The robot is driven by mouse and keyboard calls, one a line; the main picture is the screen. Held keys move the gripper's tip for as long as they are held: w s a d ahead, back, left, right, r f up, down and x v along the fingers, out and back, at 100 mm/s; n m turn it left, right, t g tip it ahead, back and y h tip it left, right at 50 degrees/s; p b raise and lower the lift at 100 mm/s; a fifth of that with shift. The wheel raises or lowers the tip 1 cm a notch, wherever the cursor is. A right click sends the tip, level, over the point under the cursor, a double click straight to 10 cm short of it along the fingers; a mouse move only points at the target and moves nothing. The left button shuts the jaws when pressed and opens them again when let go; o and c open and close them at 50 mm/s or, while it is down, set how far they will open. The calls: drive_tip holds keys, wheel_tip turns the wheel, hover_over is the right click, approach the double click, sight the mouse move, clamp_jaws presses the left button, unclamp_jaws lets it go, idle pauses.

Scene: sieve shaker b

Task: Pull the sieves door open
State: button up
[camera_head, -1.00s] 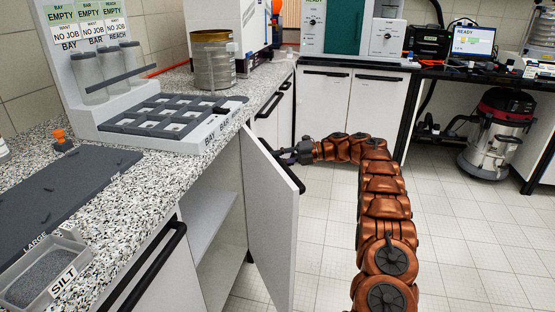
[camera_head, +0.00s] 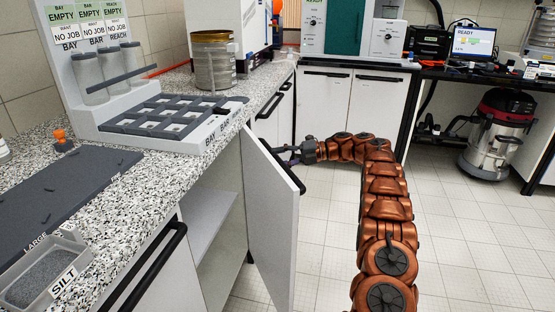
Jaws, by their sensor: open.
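A white cabinet door (camera_head: 270,225) under the speckled counter stands swung out, with the open cabinet and its shelf (camera_head: 205,220) showing to its left. Its black bar handle (camera_head: 284,168) is on the far face near the top edge, partly hidden by the door. No label shows on the door, so I cannot tell that it is the sieves door. My gripper (camera_head: 286,154) is open at the top of the handle, fingers pointing left. Whether the fingers touch the handle or door is too small to tell.
The counter (camera_head: 165,185) holds a rack base (camera_head: 170,122) and a stack of round metal sieves (camera_head: 213,65). Another black handle (camera_head: 150,265) juts out at the front left. The tiled floor (camera_head: 330,245) right of the door is clear. A vacuum (camera_head: 495,135) stands farther right.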

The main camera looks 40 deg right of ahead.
drive_tip(key=v, duration=0.6)
drive_tip(key=shift+s+d, duration=0.1)
drive_tip(key=shift+d, duration=0.05)
